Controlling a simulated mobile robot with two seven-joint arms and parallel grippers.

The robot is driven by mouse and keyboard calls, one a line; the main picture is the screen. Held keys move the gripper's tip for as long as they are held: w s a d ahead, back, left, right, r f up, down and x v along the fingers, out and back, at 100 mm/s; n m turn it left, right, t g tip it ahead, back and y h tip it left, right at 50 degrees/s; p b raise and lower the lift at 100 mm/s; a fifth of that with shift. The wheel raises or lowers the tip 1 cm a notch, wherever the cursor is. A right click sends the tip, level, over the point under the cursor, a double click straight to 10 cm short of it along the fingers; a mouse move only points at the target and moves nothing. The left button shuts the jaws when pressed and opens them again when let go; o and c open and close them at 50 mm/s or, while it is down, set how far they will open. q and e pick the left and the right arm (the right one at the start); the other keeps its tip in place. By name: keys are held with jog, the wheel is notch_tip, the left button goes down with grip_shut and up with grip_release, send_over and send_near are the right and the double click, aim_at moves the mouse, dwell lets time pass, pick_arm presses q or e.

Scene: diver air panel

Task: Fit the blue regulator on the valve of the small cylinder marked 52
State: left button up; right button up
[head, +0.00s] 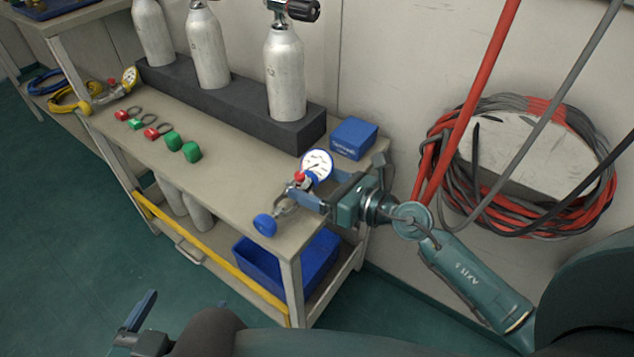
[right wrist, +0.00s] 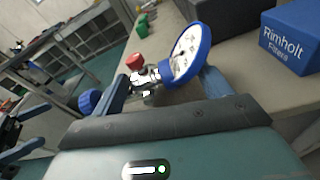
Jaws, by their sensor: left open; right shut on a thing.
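The blue regulator, with a blue-rimmed gauge (head: 317,165), a red knob and a blue handwheel (head: 265,224), is in my right gripper (head: 300,197), above the near right end of the bench. The right wrist view shows the gauge (right wrist: 186,52) and metal body (right wrist: 146,78) between the fingers. Three silver cylinders stand upright in a dark rack: left (head: 153,32), middle (head: 208,47) and right (head: 286,75). The right one has a valve with a black knob (head: 303,10); the other tops are partly cut off. No number 52 is readable. My left gripper (head: 137,312) is open and empty, low at the left.
A blue box (head: 353,138) stands on the bench right of the rack (head: 303,131). Several red and green caps (head: 173,141) and rings lie in front of it. Hoses (head: 452,160) hang on the wall at right.

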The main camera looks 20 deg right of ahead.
pick_arm(q)
jog(key=shift+f, duration=0.3)
pick_arm(e)
jog(key=shift+f, duration=0.25)
jog(key=o, duration=1.9)
jog(key=shift+f, duration=0.2)
jog(key=shift+s+d, duration=0.3)
jog(key=shift+s, duration=0.05)
pick_arm(q)
jog(key=r+t+b, duration=0.1)
jog(key=w+d+r+m+t+h+b, duration=0.1)
jog(key=shift+t+b, duration=0.35)
jog(key=shift+t, duration=0.05)
pick_arm(e)
jog(key=v, duration=1.2)
jog(key=shift+r, duration=0.2)
